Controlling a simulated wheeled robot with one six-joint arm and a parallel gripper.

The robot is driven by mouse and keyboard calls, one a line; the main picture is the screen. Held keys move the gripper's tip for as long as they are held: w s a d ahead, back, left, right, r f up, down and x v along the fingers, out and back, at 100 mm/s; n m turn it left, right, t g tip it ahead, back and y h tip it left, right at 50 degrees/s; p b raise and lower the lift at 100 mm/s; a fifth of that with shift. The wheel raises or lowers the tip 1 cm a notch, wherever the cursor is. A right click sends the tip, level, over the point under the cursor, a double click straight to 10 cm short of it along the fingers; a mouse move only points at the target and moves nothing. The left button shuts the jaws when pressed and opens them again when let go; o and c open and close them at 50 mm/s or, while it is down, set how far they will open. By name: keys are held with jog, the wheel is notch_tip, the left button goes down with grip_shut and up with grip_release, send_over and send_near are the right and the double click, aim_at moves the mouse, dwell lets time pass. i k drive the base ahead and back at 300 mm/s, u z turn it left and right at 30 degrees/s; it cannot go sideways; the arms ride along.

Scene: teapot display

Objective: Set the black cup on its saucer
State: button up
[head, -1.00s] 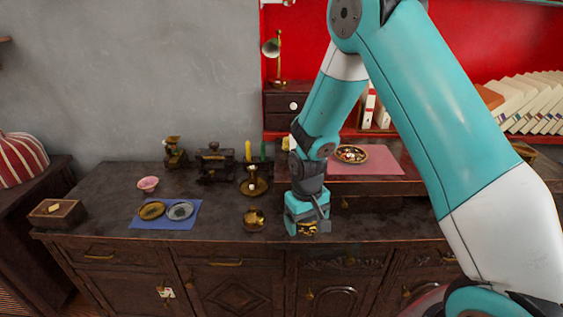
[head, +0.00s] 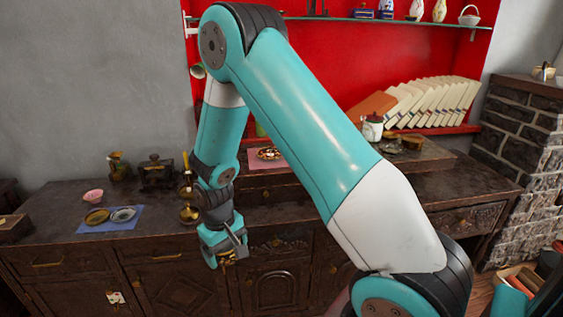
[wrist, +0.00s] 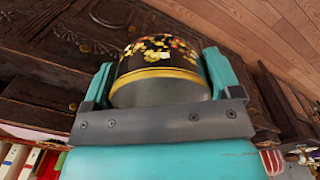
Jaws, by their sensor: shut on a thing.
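My gripper (head: 228,255) is shut on the black cup, which has a gold and floral pattern and a yellow band. The cup (wrist: 158,62) fills the space between the two teal fingers in the wrist view. In the head view it is held in front of the cabinet, near the counter's front edge, and mostly hidden by the fingers. A patterned round dish (head: 269,153) lies on a pink mat on the raised part behind. A brownish-gold plate (head: 97,216) and a silvery plate (head: 123,214) lie on a blue mat (head: 135,223) at left. I cannot tell which is the cup's saucer.
A brass pot (head: 190,214) stands close left of my arm. A pink bowl (head: 93,197) and dark ornaments (head: 156,172) stand on the left counter. A jar (head: 372,128) and white books (head: 432,103) stand right of the upper arm.

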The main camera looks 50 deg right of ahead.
aim_at(273, 155)
jog(key=z, duration=1.1)
jog(key=i, duration=0.1)
jog(key=u, duration=0.4)
